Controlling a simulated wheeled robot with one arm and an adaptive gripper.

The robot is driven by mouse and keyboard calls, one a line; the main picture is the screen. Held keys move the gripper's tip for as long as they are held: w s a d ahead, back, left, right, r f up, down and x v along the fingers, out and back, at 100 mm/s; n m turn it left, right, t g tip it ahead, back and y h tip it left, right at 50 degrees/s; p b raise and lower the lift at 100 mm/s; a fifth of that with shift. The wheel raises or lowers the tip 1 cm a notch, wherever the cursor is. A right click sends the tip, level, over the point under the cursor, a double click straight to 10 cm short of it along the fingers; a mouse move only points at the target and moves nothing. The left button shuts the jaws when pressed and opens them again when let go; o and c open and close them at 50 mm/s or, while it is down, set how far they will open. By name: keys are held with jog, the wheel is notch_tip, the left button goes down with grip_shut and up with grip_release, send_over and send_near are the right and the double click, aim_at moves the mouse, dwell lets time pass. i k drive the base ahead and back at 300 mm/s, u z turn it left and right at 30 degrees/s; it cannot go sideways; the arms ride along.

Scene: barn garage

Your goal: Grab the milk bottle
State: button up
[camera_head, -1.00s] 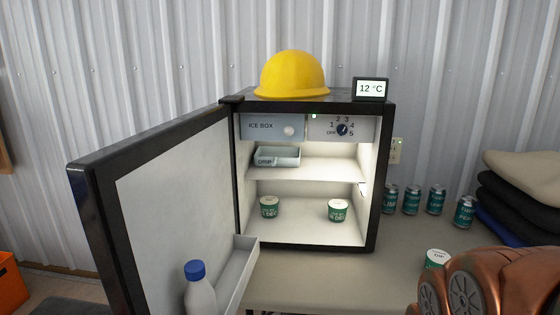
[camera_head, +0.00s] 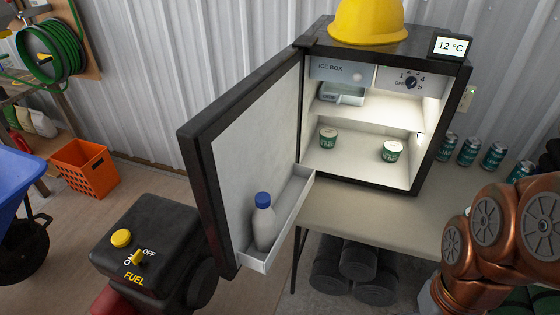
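The milk bottle (camera_head: 264,226) is white with a blue cap. It stands upright in the door shelf (camera_head: 290,205) of the small black fridge (camera_head: 440,110), near the shelf's front end. The fridge door (camera_head: 250,150) is wide open to the left. My copper-coloured arm shows at the right edge, well apart from the bottle. My gripper is not in view.
Two green tubs (camera_head: 328,138) stand inside the fridge. A yellow hard hat (camera_head: 368,22) and a temperature display (camera_head: 451,46) sit on top. Several cans (camera_head: 469,151) stand on the table (camera_head: 350,212). A black fuel unit (camera_head: 150,245) stands left of the door, with an orange crate (camera_head: 86,168) behind.

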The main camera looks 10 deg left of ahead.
aim_at(264, 218)
jog(key=u, duration=2.55)
jog(key=k, duration=0.7)
jog(key=u, duration=0.25)
